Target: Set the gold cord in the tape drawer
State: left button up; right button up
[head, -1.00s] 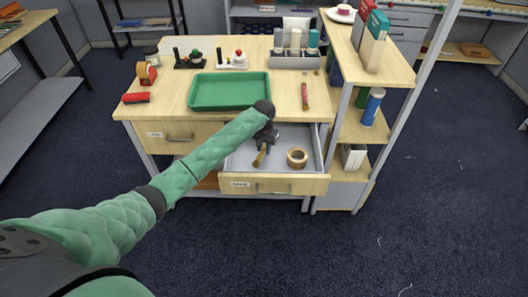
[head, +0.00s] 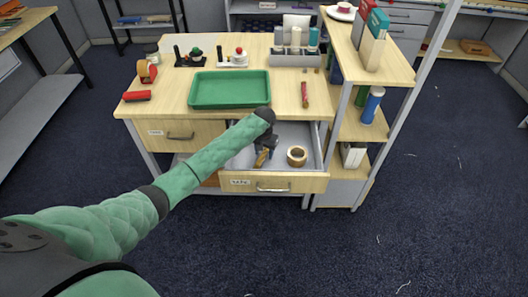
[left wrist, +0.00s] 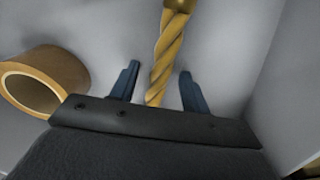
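The gold cord (head: 261,158), a twisted length, is in the open tape drawer (head: 307,137), on its left side. In the left wrist view the cord (left wrist: 169,52) runs between the two fingers of my left gripper (left wrist: 159,72), with a gap on each side. My left gripper (head: 268,146) is open and low inside the drawer, over the cord. The cord's near end is hidden by the gripper body in the wrist view. My right gripper is not in view.
A tape roll (head: 297,156) lies right of the cord in the drawer; it also shows in the wrist view (left wrist: 42,82). A green tray (head: 230,89) and a red stick (head: 305,94) are on the table above.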

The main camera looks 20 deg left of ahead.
aim_at(264, 153)
pick_arm(q)
jog(key=shift+w+r, duration=0.1)
jog(key=shift+r, duration=0.45)
notch_tip(264, 153, up, 11)
jog(key=b, duration=0.3)
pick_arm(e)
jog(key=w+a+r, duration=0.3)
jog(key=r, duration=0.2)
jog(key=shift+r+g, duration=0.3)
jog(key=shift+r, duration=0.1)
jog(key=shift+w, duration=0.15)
